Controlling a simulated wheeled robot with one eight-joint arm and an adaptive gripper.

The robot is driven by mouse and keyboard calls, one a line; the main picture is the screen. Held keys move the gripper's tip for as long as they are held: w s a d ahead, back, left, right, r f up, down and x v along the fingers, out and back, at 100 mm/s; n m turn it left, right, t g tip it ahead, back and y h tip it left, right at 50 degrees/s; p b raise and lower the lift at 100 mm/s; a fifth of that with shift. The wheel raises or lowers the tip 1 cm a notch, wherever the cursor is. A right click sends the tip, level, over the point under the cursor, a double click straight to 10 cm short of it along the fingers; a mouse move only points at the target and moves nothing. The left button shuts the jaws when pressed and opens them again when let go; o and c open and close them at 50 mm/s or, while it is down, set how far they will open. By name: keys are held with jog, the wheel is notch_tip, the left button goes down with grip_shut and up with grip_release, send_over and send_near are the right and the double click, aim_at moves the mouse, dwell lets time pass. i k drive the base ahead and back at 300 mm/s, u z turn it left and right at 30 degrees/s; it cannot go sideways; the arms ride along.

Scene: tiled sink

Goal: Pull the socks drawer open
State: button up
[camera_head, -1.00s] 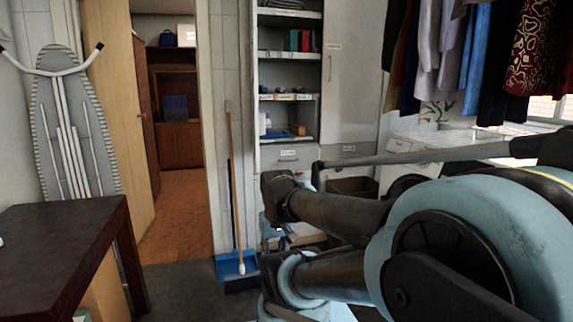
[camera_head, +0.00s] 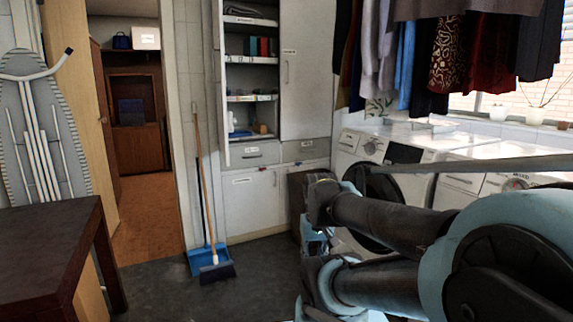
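Two shut drawers sit side by side below the open shelves of the tall white cabinet (camera_head: 252,105). The left drawer (camera_head: 254,154) and the right drawer (camera_head: 303,149) each have a small white label and a dark handle. The labels are too small to read, so I cannot tell which is the socks drawer. My own arm fills the lower right of the view, well in front of the cabinet. I cannot make out my gripper's fingers.
A broom and blue dustpan (camera_head: 202,262) stand before the wall left of the cabinet. A dark bin (camera_head: 297,200) is by the cabinet's right side. White washing machines (camera_head: 390,165) line the right. A dark table (camera_head: 45,245) is at left. Grey floor (camera_head: 250,265) before the cabinet is clear.

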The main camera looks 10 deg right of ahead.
aim_at(242, 151)
jog(key=z, duration=0.2)
jog(key=k, duration=0.55)
jog(key=u, duration=0.35)
jog(key=i, duration=0.8)
jog(key=u, duration=0.4)
jog(key=i, duration=1.15)
jog(key=z, duration=0.55)
